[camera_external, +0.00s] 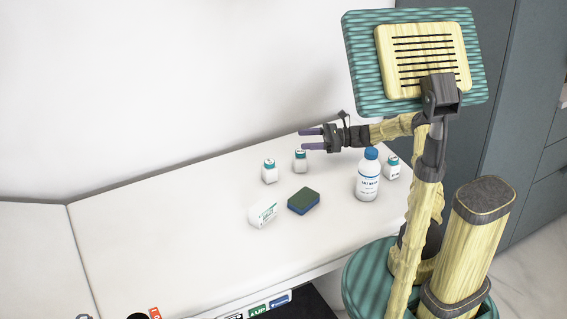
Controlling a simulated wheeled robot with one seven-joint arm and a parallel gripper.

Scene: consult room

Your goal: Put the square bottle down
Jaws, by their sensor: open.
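My gripper (311,139) is open and empty, its two purple fingers pointing left above the back of the white table (190,220). A small white square-looking bottle with a teal cap (300,162) stands upright on the table, just below the fingers in the picture and apart from them. A similar small bottle (269,172) stands to its left. Another small capped bottle (393,169) stands at the right, partly hidden by a taller one. I cannot tell for sure which of these is the square bottle.
A taller round white bottle with a blue cap (367,181) stands below my forearm in the picture. A green and blue sponge (303,201) and a white labelled item (263,213) lie nearer the front. The table's left part is clear; a wall runs behind it.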

